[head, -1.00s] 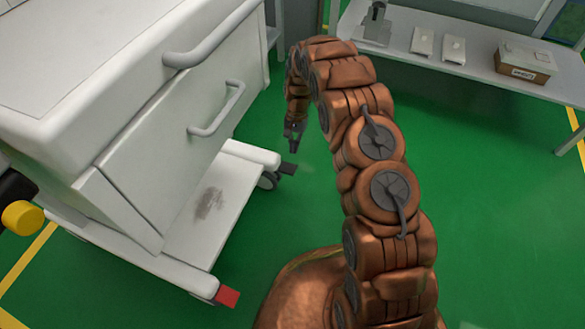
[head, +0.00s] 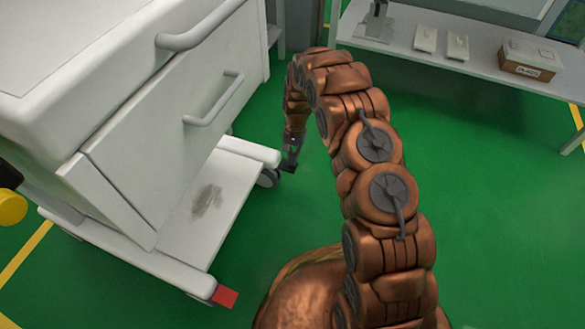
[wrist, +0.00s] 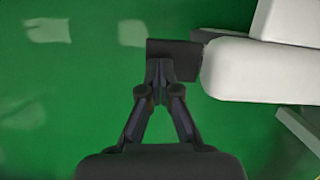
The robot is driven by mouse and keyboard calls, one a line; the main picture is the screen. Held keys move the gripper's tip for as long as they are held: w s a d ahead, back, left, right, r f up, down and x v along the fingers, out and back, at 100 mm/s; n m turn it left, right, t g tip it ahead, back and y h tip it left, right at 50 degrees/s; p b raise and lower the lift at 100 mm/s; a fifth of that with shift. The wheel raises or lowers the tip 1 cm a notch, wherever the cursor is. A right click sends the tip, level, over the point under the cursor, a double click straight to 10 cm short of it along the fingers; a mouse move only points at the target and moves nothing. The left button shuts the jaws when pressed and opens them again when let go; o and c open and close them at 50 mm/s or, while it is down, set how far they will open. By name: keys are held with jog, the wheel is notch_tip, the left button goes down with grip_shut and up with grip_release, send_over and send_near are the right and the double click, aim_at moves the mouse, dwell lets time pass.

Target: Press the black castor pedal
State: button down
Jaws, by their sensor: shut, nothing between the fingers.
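The black castor pedal (wrist: 175,48) is a dark flat tab at the end of the white cart base in the wrist view. In the head view it is mostly hidden behind my gripper (head: 289,168), beside the far castor. My gripper (wrist: 160,68) is shut and empty. Its fingertips overlap the near edge of the pedal in the wrist view, left of the middle. In the head view the tips appear at the pedal; I cannot tell for sure whether they touch it.
The white cart (head: 150,110) with drawer handles stands at left. A red pedal (head: 225,297) is at its near castor. A yellow knob (head: 10,206) is at far left. A table (head: 430,55) with a box (head: 530,60) stands at the back. Green floor at right is clear.

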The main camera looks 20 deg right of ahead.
jog(key=shift+f, duration=0.15)
jog(key=shift+x, duration=0.85)
jog(key=shift+w+d, duration=0.1)
jog(key=shift+w, duration=0.1)
jog(key=w+p, duration=0.1)
jog(key=w+d+r, duration=0.1)
jog(key=shift+w+d+p, duration=0.25)
jog(key=shift+w+p, duration=0.1)
jog(key=shift+r, duration=0.1)
jog(key=v, duration=1.1)
jog(key=shift+r, duration=0.4)
